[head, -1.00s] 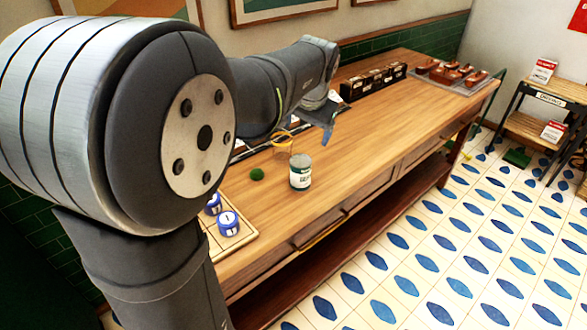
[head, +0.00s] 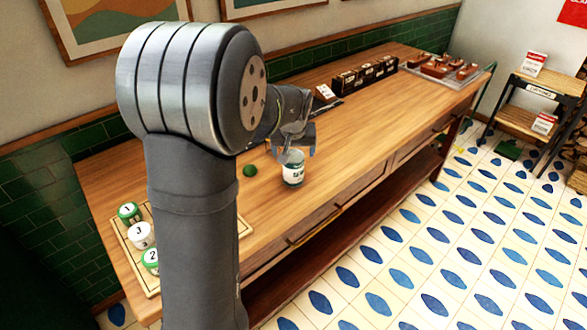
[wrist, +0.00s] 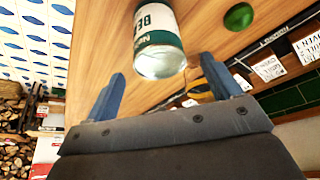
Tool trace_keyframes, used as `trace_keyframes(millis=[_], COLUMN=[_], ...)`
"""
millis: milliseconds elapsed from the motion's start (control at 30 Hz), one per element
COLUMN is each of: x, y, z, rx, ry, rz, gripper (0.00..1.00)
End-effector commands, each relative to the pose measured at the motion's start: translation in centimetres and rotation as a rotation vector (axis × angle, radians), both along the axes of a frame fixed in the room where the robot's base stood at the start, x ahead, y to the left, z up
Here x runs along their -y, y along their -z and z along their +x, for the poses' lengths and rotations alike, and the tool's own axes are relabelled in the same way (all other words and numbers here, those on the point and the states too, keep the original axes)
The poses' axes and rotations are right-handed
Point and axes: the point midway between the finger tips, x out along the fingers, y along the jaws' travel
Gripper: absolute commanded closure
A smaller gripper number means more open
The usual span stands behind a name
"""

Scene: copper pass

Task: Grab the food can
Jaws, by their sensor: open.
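I see no clear contact.
A green ball (head: 250,170) lies close left of the can. Dark boxes (head: 365,76) and a tray of brown pieces (head: 413,72) are farther right. A yellow object (wrist: 200,92) shows behind one finger.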

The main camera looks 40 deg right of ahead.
Motion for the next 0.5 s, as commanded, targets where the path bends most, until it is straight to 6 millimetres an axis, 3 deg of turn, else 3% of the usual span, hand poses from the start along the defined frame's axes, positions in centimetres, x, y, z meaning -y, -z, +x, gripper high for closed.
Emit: trace_keyframes(millis=[167, 500], x=[0.3, 1.3], y=[1.0, 5.2], z=[0.3, 1.5], rx=[-0.001, 0.0], ry=[0.0, 0.001], rz=[0.001, 0.001], gripper=[0.17, 0.17])
